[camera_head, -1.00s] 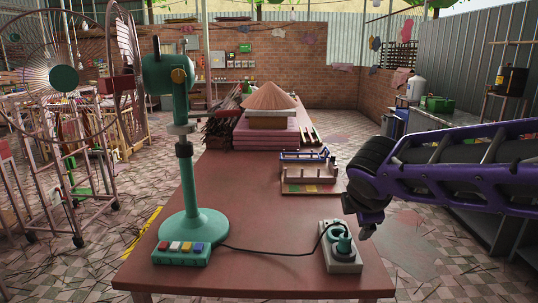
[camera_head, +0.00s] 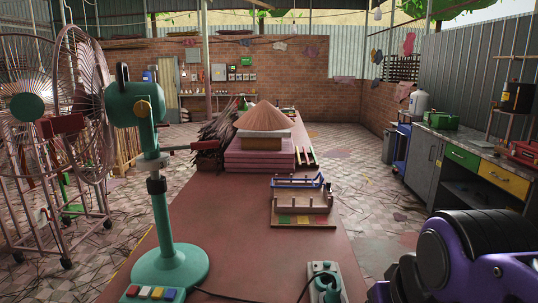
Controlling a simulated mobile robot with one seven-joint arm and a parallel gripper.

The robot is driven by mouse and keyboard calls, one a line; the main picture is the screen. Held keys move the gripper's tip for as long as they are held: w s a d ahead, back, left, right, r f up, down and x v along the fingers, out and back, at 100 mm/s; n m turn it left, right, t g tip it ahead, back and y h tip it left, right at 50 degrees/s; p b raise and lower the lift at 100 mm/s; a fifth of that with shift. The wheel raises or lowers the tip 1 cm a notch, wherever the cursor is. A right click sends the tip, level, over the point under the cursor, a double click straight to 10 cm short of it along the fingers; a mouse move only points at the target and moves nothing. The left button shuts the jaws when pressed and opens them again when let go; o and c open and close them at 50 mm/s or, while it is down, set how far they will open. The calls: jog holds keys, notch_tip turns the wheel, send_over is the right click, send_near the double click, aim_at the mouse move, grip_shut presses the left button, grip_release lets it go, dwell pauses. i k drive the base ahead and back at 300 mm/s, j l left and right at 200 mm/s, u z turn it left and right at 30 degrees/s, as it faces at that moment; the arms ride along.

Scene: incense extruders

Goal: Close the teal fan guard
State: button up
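The teal fan (camera_head: 135,103) stands upright on the table at left, with a teal motor housing, post and round base. A round wire guard (camera_head: 88,62) sits at the left of its housing, seen at a slant. Farther left, a second round wire guard (camera_head: 12,80) with a teal centre disc (camera_head: 28,107) stands swung out at an angle, apart from it along its far side. A dark red piece (camera_head: 60,125) shows between them. My purple and black arm fills the lower right corner; my gripper's fingers are not in view. No part of my arm touches the fan.
The reddish table (camera_head: 232,215) has bare room right of the fan. A small wooden rack (camera_head: 302,220), a power strip (camera_head: 325,275) and a conical hat (camera_head: 264,116) on stacked boards are on it. A metal frame on wheels stands at left. A counter (camera_head: 425,150) lines the right.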

aim_at(28, 106)
jog(key=k+j, duration=0.1)
jog(key=j, duration=0.25)
jog(key=k+j+z, duration=0.1)
jog(key=j, duration=0.2)
jog(key=k+j, duration=0.1)
jog(key=j, duration=0.2)
jog(key=k+j, duration=0.1)
jog(key=j, duration=0.25)
jog(key=j+z, duration=0.15)
jog(key=j, duration=0.4)
jog(key=k+j+z, duration=0.1)
jog(key=j, duration=0.45)
jog(key=k+j+z, duration=0.15)
jog(key=j, duration=0.4)
jog(key=k+j+z, duration=0.15)
jog(key=j, duration=0.65)
jog(key=i+j+z, duration=0.1)
jog(key=j, duration=0.3)
jog(key=j+z, duration=0.1)
jog(key=j, duration=0.35)
jog(key=i+j, duration=0.15)
jog(key=j, duration=0.25)
jog(key=i+j+z, duration=0.1)
jog(key=j, duration=0.55)
jog(key=k+j, duration=0.15)
jog(key=j+z, duration=0.05)
jog(key=j, duration=0.05)
